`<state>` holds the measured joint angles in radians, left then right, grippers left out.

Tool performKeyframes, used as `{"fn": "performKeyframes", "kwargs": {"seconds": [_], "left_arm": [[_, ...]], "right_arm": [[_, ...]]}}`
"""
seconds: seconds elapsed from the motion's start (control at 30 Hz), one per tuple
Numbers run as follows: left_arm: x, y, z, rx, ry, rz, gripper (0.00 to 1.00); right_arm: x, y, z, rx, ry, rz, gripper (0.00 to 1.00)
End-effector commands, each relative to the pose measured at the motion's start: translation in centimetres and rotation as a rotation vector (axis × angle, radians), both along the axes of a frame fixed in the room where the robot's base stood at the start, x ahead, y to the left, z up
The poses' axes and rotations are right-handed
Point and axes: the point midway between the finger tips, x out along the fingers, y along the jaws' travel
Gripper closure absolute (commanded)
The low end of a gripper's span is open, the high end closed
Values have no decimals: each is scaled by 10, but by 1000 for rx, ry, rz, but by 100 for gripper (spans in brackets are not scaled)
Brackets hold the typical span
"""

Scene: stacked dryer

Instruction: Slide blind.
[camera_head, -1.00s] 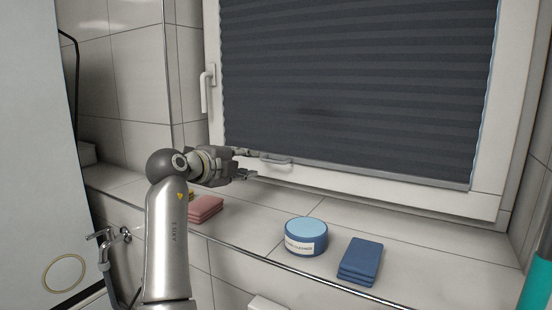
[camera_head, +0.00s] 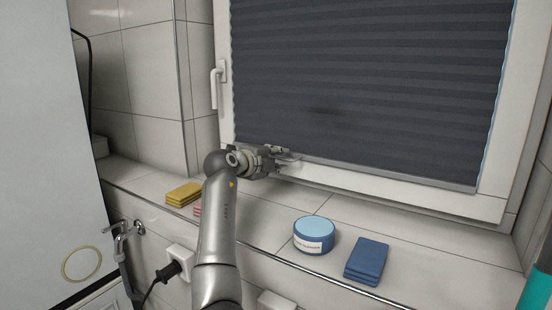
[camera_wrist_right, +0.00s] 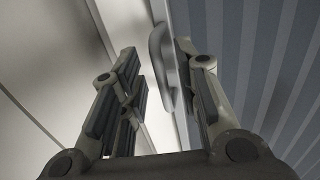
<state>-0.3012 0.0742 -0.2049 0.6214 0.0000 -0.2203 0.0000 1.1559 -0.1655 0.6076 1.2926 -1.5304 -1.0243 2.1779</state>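The dark pleated blind (camera_head: 370,90) covers nearly the whole window in the head view, with its light bottom rail (camera_head: 400,178) low near the sill. My right gripper (camera_head: 288,158) is at the left part of that rail and hides much of the small handle there. In the right wrist view the right gripper (camera_wrist_right: 158,65) is open. The pale handle (camera_wrist_right: 163,60) lies between its fingers, closer to the right finger; I cannot tell whether they touch. The blind (camera_wrist_right: 260,60) fills the right side there. My left gripper is not in view.
On the tiled sill stand yellow cloths (camera_head: 183,193), pink cloths (camera_head: 197,208) partly behind my arm, a blue round tub (camera_head: 314,236) and folded blue cloths (camera_head: 366,262). The window handle (camera_head: 216,85) is on the left of the frame. A teal object (camera_head: 537,285) is at lower right.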

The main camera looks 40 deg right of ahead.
Motion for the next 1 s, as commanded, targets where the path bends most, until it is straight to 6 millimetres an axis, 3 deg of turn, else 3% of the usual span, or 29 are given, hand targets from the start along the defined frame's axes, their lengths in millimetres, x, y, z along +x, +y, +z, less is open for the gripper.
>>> {"fn": "performKeyframes", "kwargs": {"seconds": [0.07, 0.3, 0.73, 0.87, 1.0], "left_arm": [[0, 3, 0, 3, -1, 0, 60], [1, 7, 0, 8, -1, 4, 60], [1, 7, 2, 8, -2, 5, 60], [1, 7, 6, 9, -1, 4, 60], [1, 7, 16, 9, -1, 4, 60]], "right_arm": [[0, 0, 0, 0, 0, 0, 72], [0, 0, 0, 0, 0, 0, 100], [0, 0, 5, 0, 1, -1, 100], [-1, 0, 23, -3, 0, -2, 100], [-1, -1, 57, -6, -2, -2, 100]]}}
